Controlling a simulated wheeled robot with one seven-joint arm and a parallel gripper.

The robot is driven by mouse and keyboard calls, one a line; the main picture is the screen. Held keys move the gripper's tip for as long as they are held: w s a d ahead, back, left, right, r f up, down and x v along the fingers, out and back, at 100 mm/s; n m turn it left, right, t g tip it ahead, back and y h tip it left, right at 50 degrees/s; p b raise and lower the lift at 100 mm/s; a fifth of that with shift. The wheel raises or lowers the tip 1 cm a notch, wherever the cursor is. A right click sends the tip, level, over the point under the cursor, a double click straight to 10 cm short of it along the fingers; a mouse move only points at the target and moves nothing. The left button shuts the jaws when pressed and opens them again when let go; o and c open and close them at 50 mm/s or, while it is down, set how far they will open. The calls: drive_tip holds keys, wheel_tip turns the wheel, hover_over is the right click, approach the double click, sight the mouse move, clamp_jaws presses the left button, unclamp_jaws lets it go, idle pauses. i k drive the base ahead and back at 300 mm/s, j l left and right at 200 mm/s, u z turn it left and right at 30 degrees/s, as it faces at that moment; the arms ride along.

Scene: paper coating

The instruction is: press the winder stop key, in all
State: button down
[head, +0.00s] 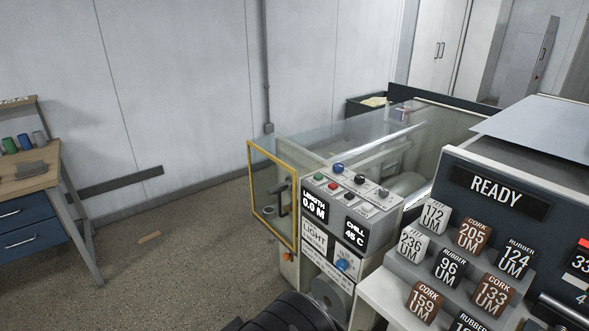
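The winder's control panel (345,198) stands right of centre in the head view, on a pale cabinet. Its sloped top carries several small keys: a green key (319,177), a red key (335,186), a blue key (338,168) and some grey ones. The key labels are too small to read, so I cannot tell which is the stop key. The length display (314,205) reads 0.0 M and the chill display (356,233) reads 45 C. A dark, rounded part of my arm shows at the bottom edge. My gripper is not visible.
A yellow-framed clear guard (272,192) stands left of the panel. A blue knob (343,264) is below the displays. At right, a READY screen (497,191) overlooks stepped, labelled blocks (473,234).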

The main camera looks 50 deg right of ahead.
sight(333, 186)
drive_tip(key=i+z, duration=0.25)
drive_tip(key=i, duration=0.2)
drive_tip(key=i+z, duration=0.3)
drive_tip(key=i, duration=0.15)
drive_tip(key=i+j+z, duration=0.25)
drive_tip(key=i, duration=0.15)
drive_tip(key=i+l+z, duration=0.1)
drive_tip(key=i+z, duration=0.15)
drive_tip(key=z, duration=0.25)
drive_tip(key=i+z, duration=0.3)
drive_tip(key=z, duration=0.2)
drive_tip(key=i+j+z, duration=0.15)
drive_tip(key=z, duration=0.35)
drive_tip(key=i+j+z, duration=0.25)
drive_tip(key=z, duration=0.25)
drive_tip(key=i, duration=0.1)
